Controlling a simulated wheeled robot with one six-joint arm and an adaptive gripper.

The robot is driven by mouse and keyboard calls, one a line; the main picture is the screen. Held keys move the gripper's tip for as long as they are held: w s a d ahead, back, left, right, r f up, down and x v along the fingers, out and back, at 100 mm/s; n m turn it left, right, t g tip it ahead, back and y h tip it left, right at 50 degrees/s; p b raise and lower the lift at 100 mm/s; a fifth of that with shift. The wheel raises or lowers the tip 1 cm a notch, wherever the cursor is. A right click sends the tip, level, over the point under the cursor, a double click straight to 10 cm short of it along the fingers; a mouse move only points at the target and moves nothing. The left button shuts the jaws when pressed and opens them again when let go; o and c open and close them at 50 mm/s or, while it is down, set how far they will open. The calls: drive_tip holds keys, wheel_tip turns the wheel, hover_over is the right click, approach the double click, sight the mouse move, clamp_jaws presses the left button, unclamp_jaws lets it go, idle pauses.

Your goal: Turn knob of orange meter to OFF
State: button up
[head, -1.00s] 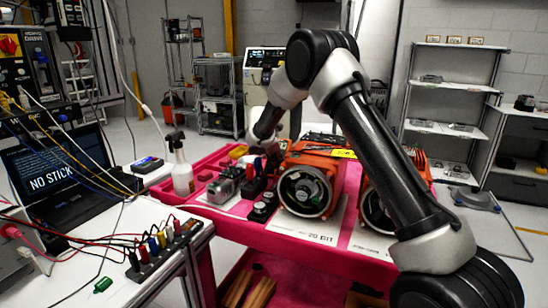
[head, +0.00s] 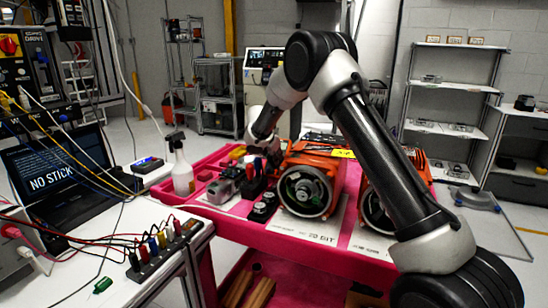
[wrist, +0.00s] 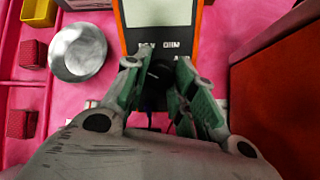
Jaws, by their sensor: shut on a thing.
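The orange meter (wrist: 160,33) is in the upper middle of the wrist view, with a pale blank screen (wrist: 158,12) and a black face. Its black round knob (wrist: 159,72) is below the screen. My gripper (wrist: 160,73) has green-lined fingers on both sides of the knob and is shut on it. The fingers cover the knob's sides, and I cannot read its pointer or the OFF mark. In the head view my arm reaches down to the back of the pink table, and I cannot make out the meter there.
A round silver part (wrist: 78,52) lies left of the meter, with a yellow bin (wrist: 38,12) and red blocks beyond. A dark orange-red body (wrist: 275,100) stands close on the right. In the head view, orange motors (head: 308,185) and a spray bottle (head: 181,172) stand on the pink table.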

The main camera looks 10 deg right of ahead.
drive_tip(key=o, duration=1.1)
drive_tip(key=shift+c, duration=0.2)
drive_tip(key=v, duration=1.2)
drive_tip(key=shift+s+d, duration=0.1)
